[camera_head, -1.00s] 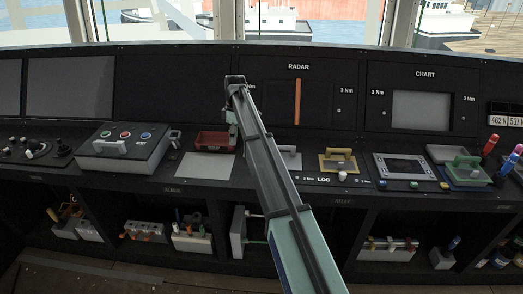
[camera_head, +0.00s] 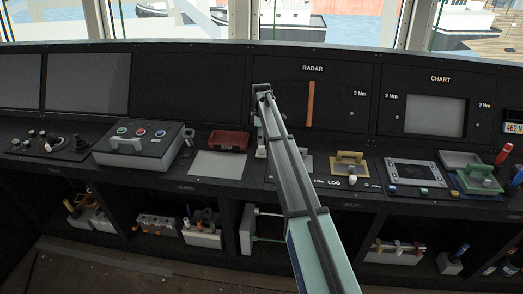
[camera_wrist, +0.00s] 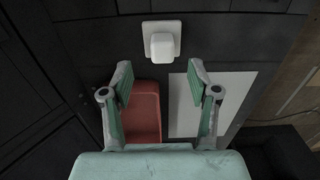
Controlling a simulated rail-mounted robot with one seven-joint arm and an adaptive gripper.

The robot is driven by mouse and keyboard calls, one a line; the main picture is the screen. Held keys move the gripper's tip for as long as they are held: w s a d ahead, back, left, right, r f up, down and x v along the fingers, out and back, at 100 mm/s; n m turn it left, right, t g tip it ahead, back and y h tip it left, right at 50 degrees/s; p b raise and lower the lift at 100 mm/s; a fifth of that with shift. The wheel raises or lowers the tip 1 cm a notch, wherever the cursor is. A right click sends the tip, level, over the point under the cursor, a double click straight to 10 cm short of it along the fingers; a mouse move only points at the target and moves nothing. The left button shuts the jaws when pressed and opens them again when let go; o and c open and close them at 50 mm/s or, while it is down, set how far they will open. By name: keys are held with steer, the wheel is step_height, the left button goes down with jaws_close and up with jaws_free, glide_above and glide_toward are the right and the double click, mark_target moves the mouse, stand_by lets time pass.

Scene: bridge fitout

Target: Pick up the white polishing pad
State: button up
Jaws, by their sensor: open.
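The white polishing pad (camera_wrist: 161,45) is a small white block with a raised grip on a flat base. It lies on the dark console at the top of the wrist view, beyond the fingertips. In the head view my arm covers most of it. My gripper (camera_wrist: 160,80) is open and empty, its two fingers spread apart. The pad lies ahead of the gap between them, untouched. In the wrist view the fingers are over the red tray and the edge of the white sheet.
A red tray (camera_head: 229,140) and a flat white sheet (camera_head: 218,164) lie left of the arm. A grey button box (camera_head: 143,145) stands further left. A yellow-handled pad (camera_head: 348,167) and a green pad (camera_head: 478,180) lie to the right. The upright console panel rises behind.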

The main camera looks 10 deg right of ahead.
mark_target(261, 147)
steer(key=shift+s+f+p, duration=0.15)
steer(key=shift+f+p, duration=1.25)
steer(key=shift+f, duration=1.65)
jaws_close()
